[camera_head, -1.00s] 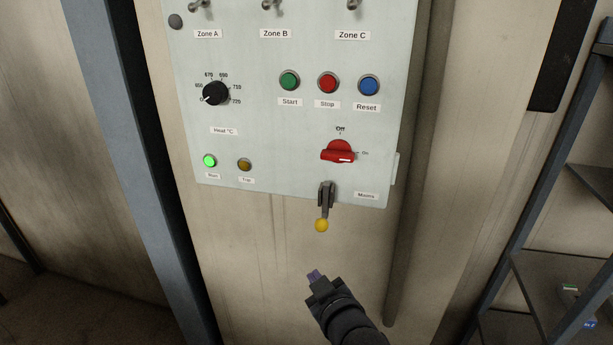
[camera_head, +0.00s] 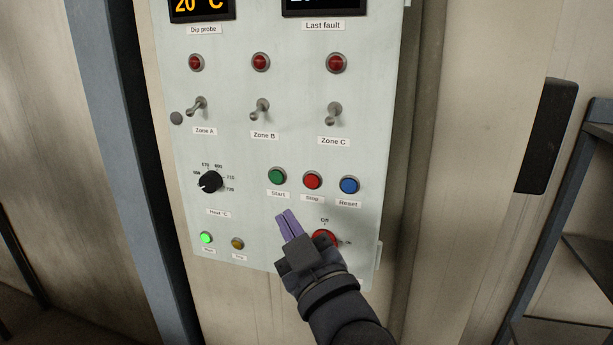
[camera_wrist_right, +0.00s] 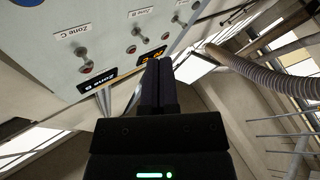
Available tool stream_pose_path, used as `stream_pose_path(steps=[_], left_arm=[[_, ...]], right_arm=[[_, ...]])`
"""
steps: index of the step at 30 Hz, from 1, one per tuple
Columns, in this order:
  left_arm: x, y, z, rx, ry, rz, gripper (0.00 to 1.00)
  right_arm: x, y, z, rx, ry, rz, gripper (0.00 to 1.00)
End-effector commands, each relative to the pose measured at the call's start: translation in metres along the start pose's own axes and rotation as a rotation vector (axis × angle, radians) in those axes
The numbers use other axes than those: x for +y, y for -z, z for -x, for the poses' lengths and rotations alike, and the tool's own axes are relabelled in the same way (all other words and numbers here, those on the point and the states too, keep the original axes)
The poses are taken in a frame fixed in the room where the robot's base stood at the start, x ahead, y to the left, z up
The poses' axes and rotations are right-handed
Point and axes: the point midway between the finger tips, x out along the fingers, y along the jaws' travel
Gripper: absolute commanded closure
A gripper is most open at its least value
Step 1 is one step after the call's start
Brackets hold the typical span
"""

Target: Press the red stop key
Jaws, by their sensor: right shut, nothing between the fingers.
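The red stop key (camera_head: 312,181) is a round button on the pale control panel (camera_head: 235,150), between the green Start button (camera_head: 277,176) and the blue Reset button (camera_head: 349,185). My right gripper (camera_head: 286,215) is shut and empty. In the head view its purple fingertips show below and a little left of the stop key, apart from it in the picture. In the right wrist view the dark closed fingers (camera_wrist_right: 158,82) point along the panel, with the zone switches beyond; the stop key does not show there. My left gripper is not in view.
A red rotary switch (camera_head: 325,238) is partly hidden behind my right gripper. A black dial (camera_head: 210,181) sits to the left. Toggle switches for Zones A, B and C, such as the Zone C toggle (camera_head: 334,113), stand out above the buttons.

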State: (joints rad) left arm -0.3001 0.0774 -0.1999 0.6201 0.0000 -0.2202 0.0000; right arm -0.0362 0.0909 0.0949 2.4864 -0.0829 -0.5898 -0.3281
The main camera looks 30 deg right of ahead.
Motion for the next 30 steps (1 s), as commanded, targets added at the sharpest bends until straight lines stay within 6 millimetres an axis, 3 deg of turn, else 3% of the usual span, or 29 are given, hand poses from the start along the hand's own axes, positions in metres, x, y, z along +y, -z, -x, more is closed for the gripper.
stream_pose_path(steps=[8, 21, 30], left_arm=[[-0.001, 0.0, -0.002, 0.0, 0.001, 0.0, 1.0], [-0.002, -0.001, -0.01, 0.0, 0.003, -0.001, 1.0], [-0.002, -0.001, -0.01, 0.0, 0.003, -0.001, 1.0]], right_arm=[[0.003, -0.004, -0.005, 0.0, 0.001, 0.002, 1.0], [0.034, -0.036, -0.048, -0.001, 0.001, 0.003, 1.0], [0.044, -0.045, -0.061, -0.002, 0.001, -0.001, 1.0]])
